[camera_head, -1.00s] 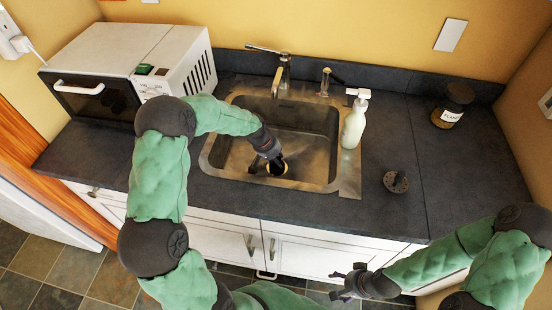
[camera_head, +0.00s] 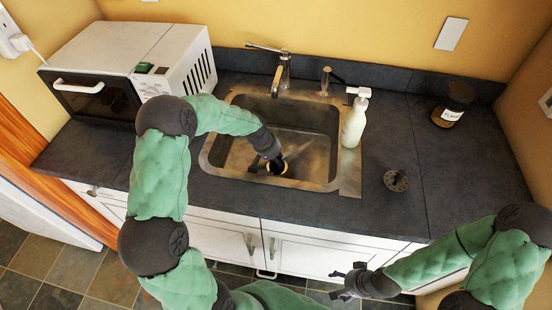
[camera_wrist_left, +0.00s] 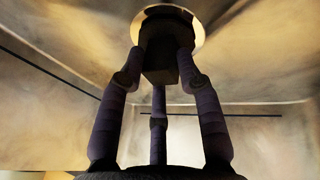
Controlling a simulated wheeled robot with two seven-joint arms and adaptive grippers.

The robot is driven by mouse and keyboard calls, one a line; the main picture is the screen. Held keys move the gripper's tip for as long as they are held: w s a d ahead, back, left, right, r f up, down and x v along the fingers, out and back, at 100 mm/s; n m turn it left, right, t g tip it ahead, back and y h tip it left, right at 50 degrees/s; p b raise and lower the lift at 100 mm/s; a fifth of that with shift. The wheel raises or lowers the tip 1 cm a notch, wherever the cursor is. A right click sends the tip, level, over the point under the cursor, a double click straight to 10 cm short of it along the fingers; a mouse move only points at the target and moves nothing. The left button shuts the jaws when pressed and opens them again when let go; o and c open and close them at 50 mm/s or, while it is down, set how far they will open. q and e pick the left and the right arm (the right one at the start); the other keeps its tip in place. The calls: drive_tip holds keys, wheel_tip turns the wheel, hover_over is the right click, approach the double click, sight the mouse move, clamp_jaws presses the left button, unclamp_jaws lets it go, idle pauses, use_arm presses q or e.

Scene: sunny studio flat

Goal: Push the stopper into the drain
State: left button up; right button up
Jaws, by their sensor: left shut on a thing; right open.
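My left gripper (camera_head: 270,163) reaches down into the sink (camera_head: 229,164) and is shut on a dark stopper. In the left wrist view, its fingers (camera_wrist_left: 165,70) close around the dark block-like stopper (camera_wrist_left: 159,68). The pale gold ring of the drain (camera_wrist_left: 198,30) shows just beyond the stopper, whose far end overlaps the ring's opening. I cannot tell how deep the stopper sits. In the head view the drain (camera_head: 284,169) is partly hidden by the gripper. My right gripper (camera_head: 346,281) is open and empty in front of the lower cabinets.
A faucet (camera_head: 281,75) stands behind the sink, and a white soap bottle (camera_head: 354,122) stands at its right rim. A dark perforated strainer (camera_head: 396,181) and a jar (camera_head: 453,105) are on the right counter. A white microwave (camera_head: 125,70) is at the left.

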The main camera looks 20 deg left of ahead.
use_arm(q)
drive_tip(key=shift+f, duration=0.3)
idle(0.5)
drive_tip(key=shift+s+f, duration=0.15)
drive_tip(key=shift+f, duration=0.1)
idle(0.8)
drive_tip(key=o, duration=1.2)
drive_tip(key=o, duration=0.5)
drive_tip(key=shift+r, duration=0.1)
drive_tip(key=shift+r, duration=0.1)
drive_tip(key=shift+p+v, duration=2.35)
drive_tip(key=shift+v, duration=1.05)
